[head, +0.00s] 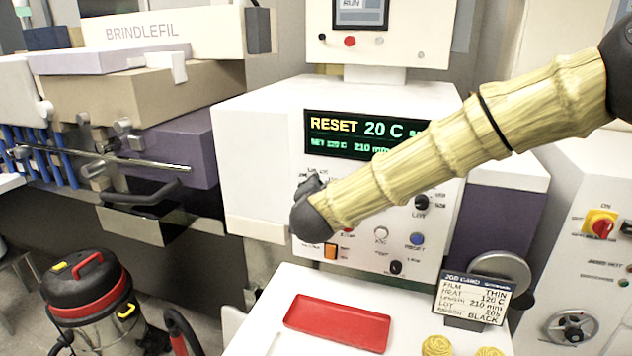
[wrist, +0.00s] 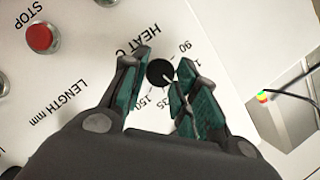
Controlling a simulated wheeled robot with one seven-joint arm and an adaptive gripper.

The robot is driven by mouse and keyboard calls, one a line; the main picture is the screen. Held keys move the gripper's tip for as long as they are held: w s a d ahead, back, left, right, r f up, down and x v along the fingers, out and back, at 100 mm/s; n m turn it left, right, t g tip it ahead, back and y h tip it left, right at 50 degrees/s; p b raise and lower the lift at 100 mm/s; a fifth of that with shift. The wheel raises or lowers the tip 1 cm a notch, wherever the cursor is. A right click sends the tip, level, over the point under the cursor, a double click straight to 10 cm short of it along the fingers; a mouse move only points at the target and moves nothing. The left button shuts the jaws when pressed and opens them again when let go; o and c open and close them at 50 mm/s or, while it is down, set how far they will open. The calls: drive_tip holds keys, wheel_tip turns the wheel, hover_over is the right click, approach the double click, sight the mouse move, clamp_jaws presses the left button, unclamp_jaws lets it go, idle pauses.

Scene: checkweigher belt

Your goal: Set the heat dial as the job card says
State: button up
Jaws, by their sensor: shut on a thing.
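The black heat dial (wrist: 160,73), under the words HEAT C, sits between my gripper's (wrist: 162,85) teal-lined fingers, which are shut on it. Scale marks 90, 35 and 150 show around it; a finger partly covers others. A pale pointer line runs towards the lower right. In the head view my arm hides the dial, and my gripper (head: 310,185) is at the white panel. The display (head: 345,135) reads RESET 20 C, with a smaller line that seems to read SET 120 C, 210 mm. The job card (head: 474,298) reads film THIN, heat 120 C, length 210 mm, ribbon BLACK.
A LOT dial (head: 422,202), a blue RESET button (head: 417,239) and an orange switch (head: 331,251) are close by on the panel. The red STOP button (wrist: 40,38) shows in the wrist view. A red tray (head: 338,322) lies on the white table below.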

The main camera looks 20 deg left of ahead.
drive_tip(key=shift+n+h+p, duration=0.3)
drive_tip(key=shift+n+p, duration=0.1)
idle(0.3)
drive_tip(key=o, duration=1)
drive_tip(key=v, duration=1.2)
drive_tip(key=shift+r, duration=0.1)
